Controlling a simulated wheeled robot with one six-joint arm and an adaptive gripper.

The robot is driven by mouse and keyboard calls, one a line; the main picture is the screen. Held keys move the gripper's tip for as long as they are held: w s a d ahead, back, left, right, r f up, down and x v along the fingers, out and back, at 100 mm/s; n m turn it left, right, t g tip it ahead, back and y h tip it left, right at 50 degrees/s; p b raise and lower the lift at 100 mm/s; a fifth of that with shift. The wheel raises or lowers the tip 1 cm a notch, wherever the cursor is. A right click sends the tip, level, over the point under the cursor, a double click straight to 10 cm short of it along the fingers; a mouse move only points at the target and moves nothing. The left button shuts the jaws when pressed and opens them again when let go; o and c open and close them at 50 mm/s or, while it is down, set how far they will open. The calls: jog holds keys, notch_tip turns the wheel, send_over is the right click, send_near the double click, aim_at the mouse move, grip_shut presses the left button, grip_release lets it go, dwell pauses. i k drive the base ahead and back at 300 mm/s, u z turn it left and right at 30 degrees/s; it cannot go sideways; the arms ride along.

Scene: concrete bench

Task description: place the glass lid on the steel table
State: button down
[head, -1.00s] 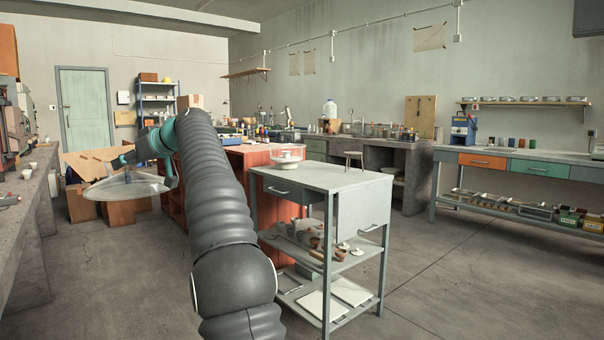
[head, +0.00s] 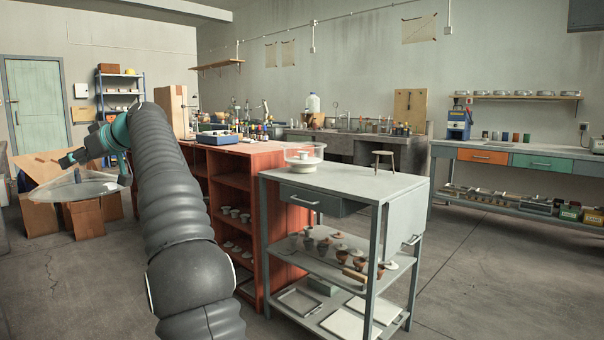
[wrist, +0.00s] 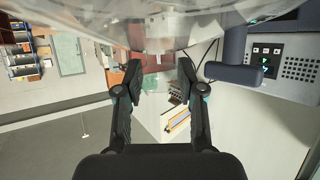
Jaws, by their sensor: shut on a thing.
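The glass lid (head: 62,189), a wide clear shallow dome, hangs in the air at the left of the head view. My gripper (head: 77,172) is above it and shut on its top. In the wrist view the clear lid (wrist: 130,22) fills the top edge, and the fingers (wrist: 159,78) reach up to it; the exact grip point is hard to see. A grey metal table (head: 345,182) with a drawer and lower shelves stands right of centre, apart from the lid. I take it as the steel table.
Cardboard boxes (head: 85,215) stand near the lid. Open floor lies at right.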

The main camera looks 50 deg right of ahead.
aim_at(364, 185)
jog(key=i, duration=0.95)
jog(key=z, duration=2.65)
jog(key=i, duration=0.5)
jog(key=u, duration=0.05)
